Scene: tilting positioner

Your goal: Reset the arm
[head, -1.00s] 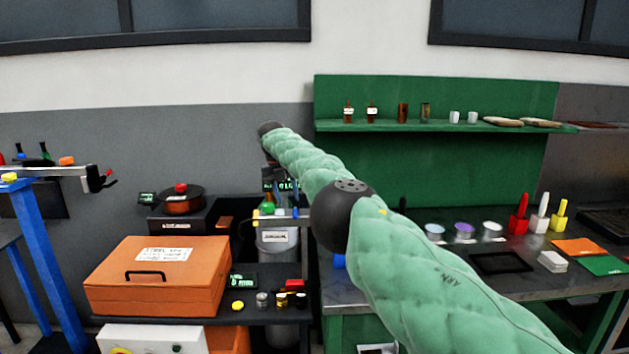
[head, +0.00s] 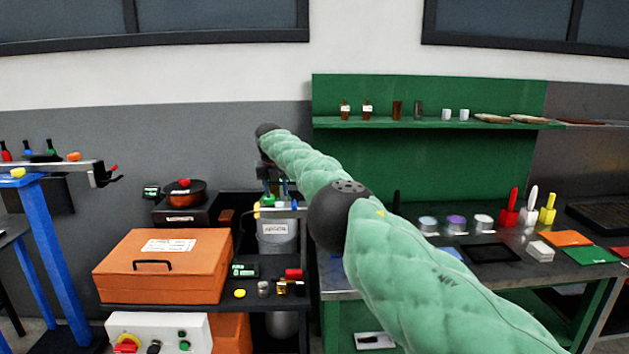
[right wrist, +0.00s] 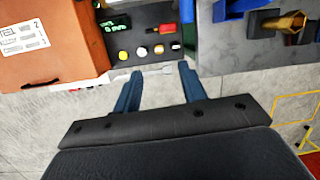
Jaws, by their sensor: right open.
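My right arm, in a green padded sleeve, reaches from the lower right to the middle of the head view. Its gripper (head: 279,187) points down in front of the dark shelf unit and is small and partly hidden there. In the right wrist view the gripper (right wrist: 161,72) shows two blue fingers apart, with nothing between them. The fingertips are over the edge of the dark shelf, near a row of small round items (right wrist: 142,52). My left gripper is not in view. No tilting positioner can be clearly made out.
An orange labelled box (head: 160,268) sits left of the gripper, above a white control box (head: 170,325) with a red-and-yellow knob. A blue stand (head: 48,250) is at far left. A grey workbench (head: 400,285) with pots and cards is at right. Bare floor shows below the fingers.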

